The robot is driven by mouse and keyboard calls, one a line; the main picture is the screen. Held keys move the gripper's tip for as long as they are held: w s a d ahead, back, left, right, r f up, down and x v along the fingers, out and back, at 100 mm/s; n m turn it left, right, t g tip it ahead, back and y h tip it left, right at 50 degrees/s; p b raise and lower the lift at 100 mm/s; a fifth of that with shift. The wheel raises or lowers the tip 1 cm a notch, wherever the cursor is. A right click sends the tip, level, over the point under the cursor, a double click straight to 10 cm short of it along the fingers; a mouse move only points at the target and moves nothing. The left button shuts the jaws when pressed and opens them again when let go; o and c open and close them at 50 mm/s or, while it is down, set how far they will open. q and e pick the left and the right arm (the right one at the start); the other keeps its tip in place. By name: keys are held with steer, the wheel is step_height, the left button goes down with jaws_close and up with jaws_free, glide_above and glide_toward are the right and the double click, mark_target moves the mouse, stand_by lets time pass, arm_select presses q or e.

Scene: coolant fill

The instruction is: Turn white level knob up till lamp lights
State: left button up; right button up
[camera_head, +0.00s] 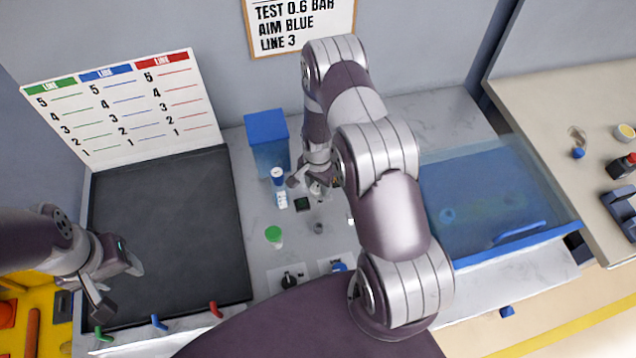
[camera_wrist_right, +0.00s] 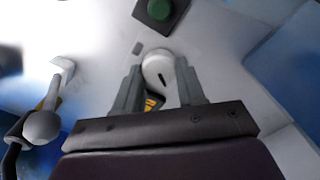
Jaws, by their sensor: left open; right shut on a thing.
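The white level knob (camera_wrist_right: 158,72) with a dark pointer mark sits between the fingers of my right gripper (camera_wrist_right: 158,66) in the right wrist view. The fingers are shut on its sides. In the head view my right gripper (camera_head: 314,186) is low over the panel and largely covers the knob. A dark green lamp (camera_wrist_right: 158,9) in a black square housing is beyond the knob; it also shows in the head view (camera_head: 302,204) and looks dark. My left gripper (camera_head: 121,288) is open and empty over the front of the dark mat.
A blue box (camera_head: 267,138) stands behind the panel. A green-capped item (camera_head: 274,235), a black knob (camera_head: 291,278) and a blue knob (camera_head: 338,267) are nearer. A clear blue-rimmed tank (camera_head: 515,242) is at right. The dark mat (camera_head: 165,225) is clear.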

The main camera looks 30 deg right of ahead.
mark_target(317, 187)
steer(key=o, duration=0.6)
steer(key=shift+o, duration=0.9)
steer(key=shift+a+r, duration=0.1)
steer(key=shift+r, duration=0.3)
step_height(317, 187, up, 12)
steer(key=b, duration=0.3)
steer(key=shift+b, duration=0.3)
